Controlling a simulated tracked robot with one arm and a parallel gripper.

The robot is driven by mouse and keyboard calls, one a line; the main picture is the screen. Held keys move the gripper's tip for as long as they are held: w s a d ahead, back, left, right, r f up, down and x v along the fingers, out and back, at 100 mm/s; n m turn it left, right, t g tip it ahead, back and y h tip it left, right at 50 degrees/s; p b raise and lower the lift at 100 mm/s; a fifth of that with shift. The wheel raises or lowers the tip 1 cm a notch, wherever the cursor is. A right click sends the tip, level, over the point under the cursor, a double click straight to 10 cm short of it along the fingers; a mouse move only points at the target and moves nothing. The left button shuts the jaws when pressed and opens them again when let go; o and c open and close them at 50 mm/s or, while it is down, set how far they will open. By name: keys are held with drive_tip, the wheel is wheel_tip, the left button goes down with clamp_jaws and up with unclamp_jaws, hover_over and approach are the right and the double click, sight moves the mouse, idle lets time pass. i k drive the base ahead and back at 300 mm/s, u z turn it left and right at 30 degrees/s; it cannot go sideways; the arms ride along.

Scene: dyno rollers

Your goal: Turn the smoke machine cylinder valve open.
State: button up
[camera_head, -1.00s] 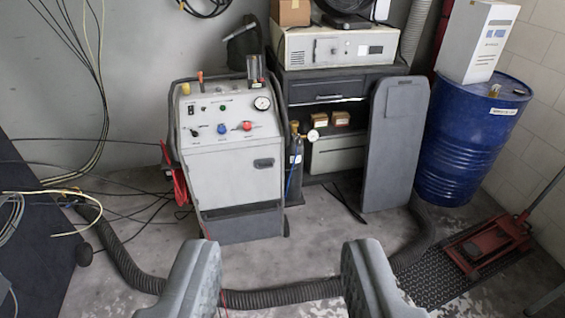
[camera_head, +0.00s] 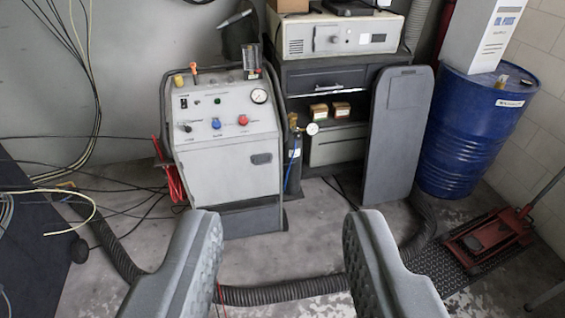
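The smoke machine (camera_head: 225,165) is a light grey cabinet with a sloped control panel, red and blue knobs and a round gauge. A slim dark cylinder (camera_head: 293,168) stands upright against its right side, with a blue hose. A brass valve (camera_head: 293,122) and a small round gauge (camera_head: 312,129) sit at the cylinder's top. The valve is small here, and I cannot tell how far it is turned. My gripper (camera_head: 282,225) is open and empty in the foreground, its two grey fingers wide apart, well short of the cylinder.
A dark cabinet (camera_head: 325,75) carries a white instrument (camera_head: 335,33) behind the cylinder. A grey panel (camera_head: 395,140) leans to its right. A blue drum (camera_head: 465,130) and red floor jack (camera_head: 490,240) are farther right. A corrugated hose (camera_head: 290,292) crosses the floor. Cables hang at left.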

sight(292, 115)
drive_tip(key=i, duration=0.9)
drive_tip(key=z, duration=0.05)
